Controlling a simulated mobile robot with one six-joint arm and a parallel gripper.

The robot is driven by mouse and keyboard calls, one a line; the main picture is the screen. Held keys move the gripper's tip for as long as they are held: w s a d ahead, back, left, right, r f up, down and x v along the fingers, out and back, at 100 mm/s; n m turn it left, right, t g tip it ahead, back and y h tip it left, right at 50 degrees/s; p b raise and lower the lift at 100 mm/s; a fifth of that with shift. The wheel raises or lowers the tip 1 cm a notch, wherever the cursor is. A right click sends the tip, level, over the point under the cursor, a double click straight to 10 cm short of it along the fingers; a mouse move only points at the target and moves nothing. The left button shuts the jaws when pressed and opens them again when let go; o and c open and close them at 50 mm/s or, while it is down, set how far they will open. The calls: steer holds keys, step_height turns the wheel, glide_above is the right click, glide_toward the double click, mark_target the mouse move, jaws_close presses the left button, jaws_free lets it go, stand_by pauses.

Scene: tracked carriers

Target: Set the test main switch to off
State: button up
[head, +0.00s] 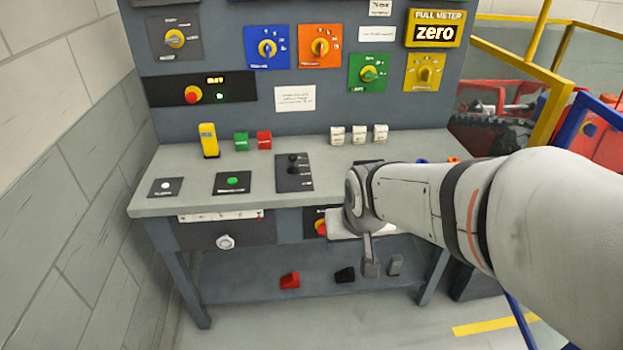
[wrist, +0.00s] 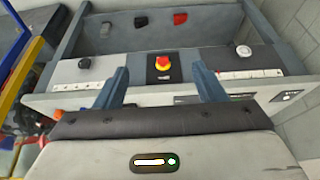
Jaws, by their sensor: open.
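My gripper (head: 370,262) is below the bench top's front edge. In the wrist view, my gripper (wrist: 161,72) is open and empty, its two fingers apart on either side of the knob in the picture. I cannot tell its distance from the knob.
A round white knob (head: 225,242) is left on the bench front. The bench top (head: 330,175) carries button panels and small blocks. Several rotary switches, such as a blue-panel one (head: 267,47), are on the upright board. Red (head: 290,280) and black blocks lie on the lower shelf.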

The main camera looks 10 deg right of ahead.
steer(key=w+f+t, duration=0.3)
steer(key=w+f, duration=0.5)
steer(key=w, duration=0.3)
steer(key=w+f+t, duration=0.4)
steer(key=w+f, duration=0.3)
steer(key=w, duration=0.4)
step_height(320, 180, down, 16)
steer(key=s+t+b, duration=0.1)
steer(key=t, duration=0.5)
steer(key=w, duration=0.7)
steer(key=shift+w+d+p, duration=0.2)
steer(key=shift+p, duration=0.2)
steer(key=shift+r, duration=0.1)
